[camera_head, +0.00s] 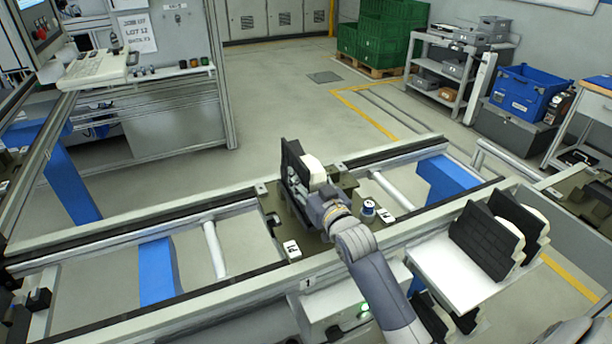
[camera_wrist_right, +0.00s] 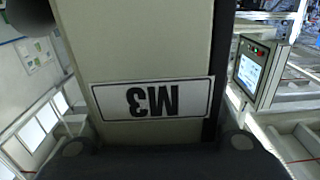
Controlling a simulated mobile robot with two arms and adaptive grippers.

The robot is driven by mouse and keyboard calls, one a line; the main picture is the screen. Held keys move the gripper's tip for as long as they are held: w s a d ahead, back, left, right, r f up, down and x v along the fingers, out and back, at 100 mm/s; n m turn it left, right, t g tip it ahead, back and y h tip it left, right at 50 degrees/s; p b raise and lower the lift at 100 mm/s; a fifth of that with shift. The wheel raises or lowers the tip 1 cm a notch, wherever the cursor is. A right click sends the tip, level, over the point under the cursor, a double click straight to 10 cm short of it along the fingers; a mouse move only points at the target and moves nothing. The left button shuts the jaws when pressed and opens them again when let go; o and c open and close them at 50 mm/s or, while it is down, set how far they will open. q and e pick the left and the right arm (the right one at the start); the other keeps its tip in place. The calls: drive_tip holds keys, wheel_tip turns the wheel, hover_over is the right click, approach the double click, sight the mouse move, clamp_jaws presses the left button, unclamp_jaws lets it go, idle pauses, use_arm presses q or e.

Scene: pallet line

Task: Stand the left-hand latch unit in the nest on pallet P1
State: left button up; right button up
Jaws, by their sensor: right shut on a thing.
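My right gripper (camera_head: 322,196) is shut on a latch unit (camera_head: 313,170) with a black plate and a cream body. It holds the unit roughly upright over the olive pallet (camera_head: 312,241) on the line. In the right wrist view the cream face of the latch unit (camera_wrist_right: 150,55) fills the middle, with an upside-down M3 label. The nest is largely hidden by the unit and gripper, so I cannot tell whether the unit is seated or held above it. My left gripper is not in view.
A small round part (camera_head: 368,208) stands on the pallet, right of my gripper. Two black-and-cream units (camera_head: 487,240) (camera_head: 522,215) stand on a white shelf (camera_head: 455,275) at the right. The line's rails (camera_head: 130,224) border the pallet. Blue and green crates are far back.

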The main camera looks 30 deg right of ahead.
drive_tip(key=shift+f, duration=0.1)
drive_tip(key=o, duration=1.3)
drive_tip(key=shift+c, duration=0.2)
drive_tip(key=shift+r, duration=0.2)
drive_tip(key=shift+s+f, duration=0.15)
drive_tip(key=shift+s, duration=0.2)
drive_tip(key=s+b, duration=0.2)
drive_tip(key=s, duration=0.9)
drive_tip(key=shift+s+a+b, duration=0.15)
drive_tip(key=shift+a+b, duration=0.15)
drive_tip(key=shift+a, duration=0.05)
